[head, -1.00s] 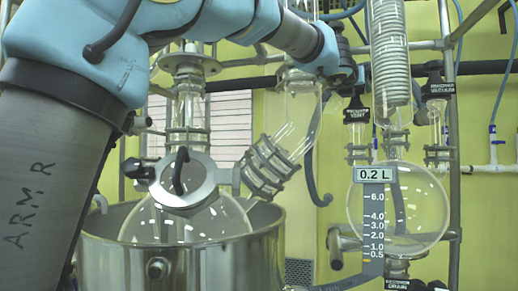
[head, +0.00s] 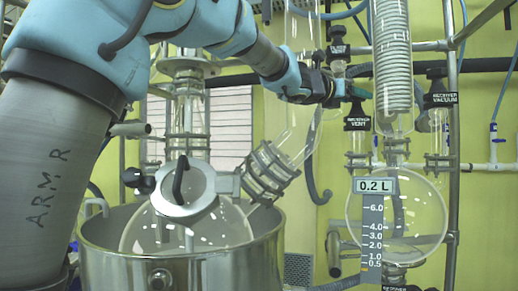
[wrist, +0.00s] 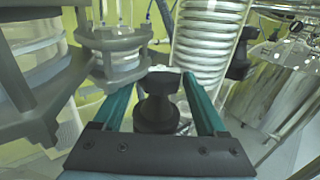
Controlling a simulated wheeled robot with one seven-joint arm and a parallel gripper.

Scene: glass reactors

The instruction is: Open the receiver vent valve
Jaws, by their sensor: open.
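The receiver vent valve (head: 357,122) has a black, labelled handle. It stands on a glass neck at the upper left of the round receiver flask (head: 425,218). My gripper (head: 356,90) is at the top of this handle, coming from the left. In the wrist view, my gripper (wrist: 160,98) has its two teal fingers apart. A black knob (wrist: 155,114), which looks like the vent handle, sits between them. Gaps show on both sides of it. In the head view the fingers partly hide the handle's top.
The receiver vacuum valve (head: 437,98) stands to the right, beyond the glass coil condenser (head: 391,65). A black-topped valve (head: 338,45) is just above my gripper. A steel vessel (head: 240,262) and a clamped glass joint (head: 265,175) lie to the left and below.

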